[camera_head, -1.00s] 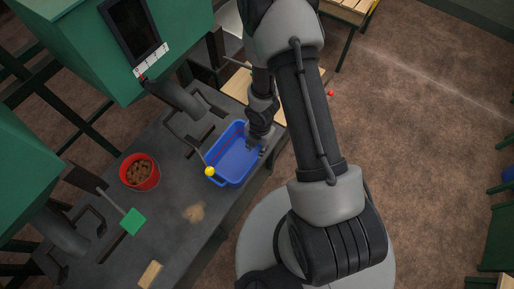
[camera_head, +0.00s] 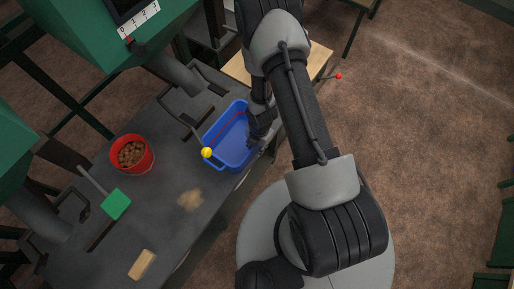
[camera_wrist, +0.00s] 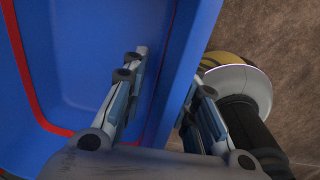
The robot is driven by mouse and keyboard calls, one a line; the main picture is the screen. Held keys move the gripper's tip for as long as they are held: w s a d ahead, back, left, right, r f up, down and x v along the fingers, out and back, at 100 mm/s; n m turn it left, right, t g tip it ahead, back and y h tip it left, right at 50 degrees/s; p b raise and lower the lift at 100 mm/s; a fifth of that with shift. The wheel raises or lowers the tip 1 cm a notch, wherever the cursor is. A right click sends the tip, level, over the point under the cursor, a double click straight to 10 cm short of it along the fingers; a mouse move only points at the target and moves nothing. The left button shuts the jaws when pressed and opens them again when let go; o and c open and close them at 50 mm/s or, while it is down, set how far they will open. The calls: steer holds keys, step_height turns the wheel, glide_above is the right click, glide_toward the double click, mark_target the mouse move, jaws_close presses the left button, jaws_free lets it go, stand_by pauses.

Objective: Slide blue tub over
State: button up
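The blue tub (camera_head: 224,133), with a red line around its inside, sits on the grey workbench (camera_head: 160,205) near its right edge. My gripper (camera_head: 256,139) is at the tub's right side, partly hidden by my arm. In the wrist view, my gripper (camera_wrist: 170,95) straddles the tub's side wall (camera_wrist: 187,70). One finger is inside the tub and the other outside. A gap shows between the inner finger and the rim, so the fingers look open. Contact at the outer finger is unclear. The tub looks empty where visible.
A red bucket of brown lumps (camera_head: 131,155) stands left of the tub. A yellow-knobbed lever (camera_head: 207,152) is close to the tub's left side. A green-ended tool (camera_head: 115,204), a sandy spill (camera_head: 190,199) and a tan block (camera_head: 142,264) are on the bench. Green hoppers (camera_head: 95,50) overhang it.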

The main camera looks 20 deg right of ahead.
steer(key=shift+f, duration=0.6)
steer(key=shift+c, duration=0.2)
jaws_close()
